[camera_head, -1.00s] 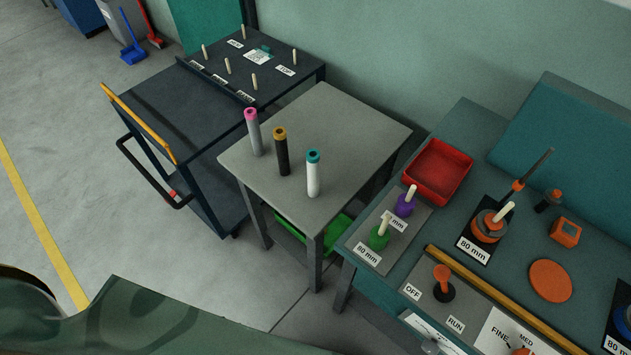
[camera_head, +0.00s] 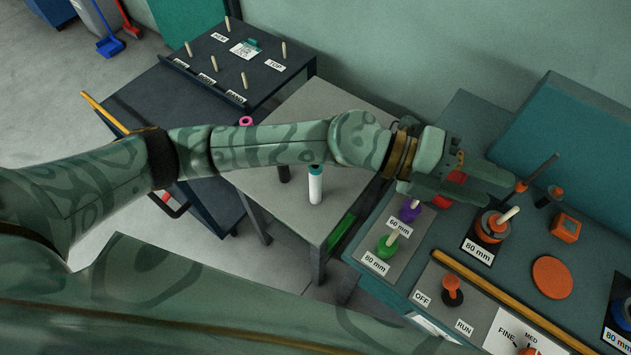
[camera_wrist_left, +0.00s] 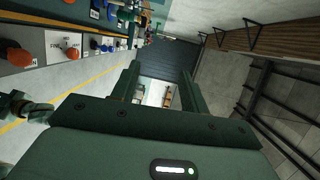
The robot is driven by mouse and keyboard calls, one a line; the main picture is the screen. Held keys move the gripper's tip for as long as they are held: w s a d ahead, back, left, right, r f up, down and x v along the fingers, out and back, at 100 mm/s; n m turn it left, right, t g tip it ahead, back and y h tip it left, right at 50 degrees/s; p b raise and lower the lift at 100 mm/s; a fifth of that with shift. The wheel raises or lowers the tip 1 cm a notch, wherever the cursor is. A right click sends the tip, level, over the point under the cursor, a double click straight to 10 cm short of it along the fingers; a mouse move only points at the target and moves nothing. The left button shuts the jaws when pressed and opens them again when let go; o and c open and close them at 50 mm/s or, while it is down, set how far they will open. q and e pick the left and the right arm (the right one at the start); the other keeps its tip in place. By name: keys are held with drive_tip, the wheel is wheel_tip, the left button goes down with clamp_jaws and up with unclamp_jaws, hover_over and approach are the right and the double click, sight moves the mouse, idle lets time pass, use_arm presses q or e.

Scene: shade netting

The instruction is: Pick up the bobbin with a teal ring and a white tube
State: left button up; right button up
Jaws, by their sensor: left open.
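The bobbin with a teal ring and a white tube (camera_head: 315,188) stands upright on the grey table (camera_head: 290,212) in the head view. My left arm crosses just behind and over it, partly covering the teal ring. My right gripper is not in view.
The workbench (camera_head: 505,275) holds pegs with purple and green bases. A dark pegged cart (camera_head: 215,60) stands behind left.

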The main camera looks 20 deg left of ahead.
use_arm(q)
drive_tip(key=a+f+m+g+y, duration=0.2)
drive_tip(key=a+f+m+y, duration=0.15)
drive_tip(key=f+y, duration=0.25)
drive_tip(key=n+t+y, duration=0.2)
drive_tip(key=t+y, duration=0.1)
drive_tip(key=y, duration=0.8)
hover_over(316, 184)
drive_tip(key=w, duration=0.4)
wheel_tip(316, 184, down, 4)
wheel_tip(316, 184, down, 16)
drive_tip(key=b, duration=0.2)
drive_tip(key=shift+s+a+b, duration=0.35)
drive_tip(key=shift+a, duration=0.05)
drive_tip(key=shift+r, duration=0.1)
clamp_jaws()
